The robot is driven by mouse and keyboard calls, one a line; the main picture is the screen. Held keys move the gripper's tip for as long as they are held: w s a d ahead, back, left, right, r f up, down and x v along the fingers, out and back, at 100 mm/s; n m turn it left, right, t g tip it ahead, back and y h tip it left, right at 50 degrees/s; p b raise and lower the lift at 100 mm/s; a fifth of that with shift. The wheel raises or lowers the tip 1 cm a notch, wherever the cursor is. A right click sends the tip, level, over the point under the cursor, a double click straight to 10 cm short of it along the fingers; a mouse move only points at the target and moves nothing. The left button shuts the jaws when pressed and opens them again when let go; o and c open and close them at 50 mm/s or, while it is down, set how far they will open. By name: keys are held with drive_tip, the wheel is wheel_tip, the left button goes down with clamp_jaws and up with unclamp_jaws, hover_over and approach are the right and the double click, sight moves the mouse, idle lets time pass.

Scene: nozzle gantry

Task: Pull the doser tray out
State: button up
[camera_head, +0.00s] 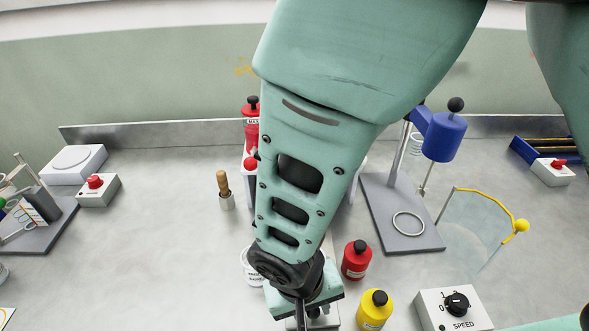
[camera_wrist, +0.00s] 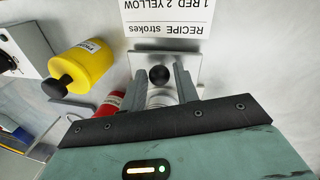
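My gripper (camera_wrist: 160,72) points down over a silver metal plate (camera_wrist: 195,65), which may be the doser tray; I cannot tell for sure. A round black knob (camera_wrist: 158,75) on it sits between my two fingers, with a gap showing on each side. The fingers are apart and not closed on it. A pale round part below the knob is partly hidden by my gripper. In the head view my gripper (camera_head: 305,308) is at the bottom edge, and my arm hides much of the white frame behind it, with a red bottle (camera_head: 251,125) on top.
A red bottle (camera_head: 356,260) and a yellow bottle (camera_head: 374,308) stand close right of my gripper, near the SPEED box (camera_head: 453,310). A white tub (camera_head: 251,268) is close on the left. A recipe card (camera_wrist: 165,22) lies beside the plate.

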drive_tip(key=shift+o, duration=0.9)
drive_tip(key=a+r, duration=0.3)
drive_tip(key=r, duration=1.4)
drive_tip(key=shift+s+a, duration=0.15)
drive_tip(key=shift+s, duration=0.15)
drive_tip(key=s+d+n+y, duration=0.2)
drive_tip(key=d+n, duration=0.4)
drive_tip(key=d, duration=0.6)
drive_tip(key=shift+s+r+y, duration=0.25)
drive_tip(key=shift+r+y, duration=0.05)
drive_tip(key=shift+y, duration=0.1)
